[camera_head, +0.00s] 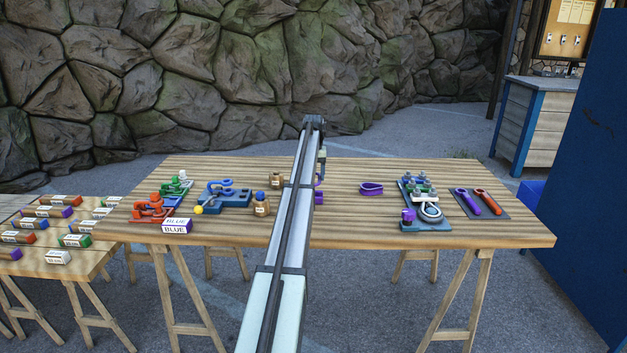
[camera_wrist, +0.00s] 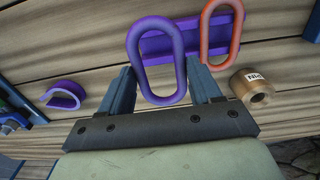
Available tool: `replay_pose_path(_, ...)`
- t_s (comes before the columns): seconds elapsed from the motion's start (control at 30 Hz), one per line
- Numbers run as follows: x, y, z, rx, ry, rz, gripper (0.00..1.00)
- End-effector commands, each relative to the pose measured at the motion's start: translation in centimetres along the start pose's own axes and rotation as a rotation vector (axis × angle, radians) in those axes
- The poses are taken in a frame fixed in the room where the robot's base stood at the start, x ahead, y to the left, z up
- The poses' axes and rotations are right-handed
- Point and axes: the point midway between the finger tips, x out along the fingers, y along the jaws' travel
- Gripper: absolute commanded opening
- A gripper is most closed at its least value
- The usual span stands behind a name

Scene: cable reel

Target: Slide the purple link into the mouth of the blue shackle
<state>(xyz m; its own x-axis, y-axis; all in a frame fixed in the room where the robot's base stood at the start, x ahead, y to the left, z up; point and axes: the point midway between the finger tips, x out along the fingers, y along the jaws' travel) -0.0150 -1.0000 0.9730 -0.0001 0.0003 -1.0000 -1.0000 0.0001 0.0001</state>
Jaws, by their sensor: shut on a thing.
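In the wrist view, my gripper (camera_wrist: 160,92) is shut on the purple link (camera_wrist: 135,52), an upright oblong ring between its two fingers. In the head view, my arm hides most of my gripper; a bit of purple (camera_head: 319,180) shows beside it above the table middle. The blue shackle (camera_head: 213,185) stands on a blue base (camera_head: 235,198) left of my arm, clear of the link. A yellow ball (camera_head: 198,209) is at its front left. I cannot make out its mouth clearly at this size.
Red (camera_head: 150,208) and green (camera_head: 178,185) fittings and a "BLUE" block (camera_head: 177,226) stand left. A purple loop (camera_head: 372,189) and a blue board (camera_head: 412,222) are right. An orange link (camera_wrist: 236,40) stands behind the held one.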

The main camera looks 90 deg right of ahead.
Motion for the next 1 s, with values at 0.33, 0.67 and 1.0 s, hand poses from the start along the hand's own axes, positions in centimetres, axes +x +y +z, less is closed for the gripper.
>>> replay_pose_path(0.33, -0.9, 0.0, 0.0, 0.0, 0.001, 0.0, 0.15)
replay_pose_path(0.67, -0.9, -3.9, -0.2, -0.039, 0.001, 0.0, 0.15)
replay_pose_path(1.0, -1.2, -15.1, 0.0, -0.151, 0.003, 0.0, 0.15)
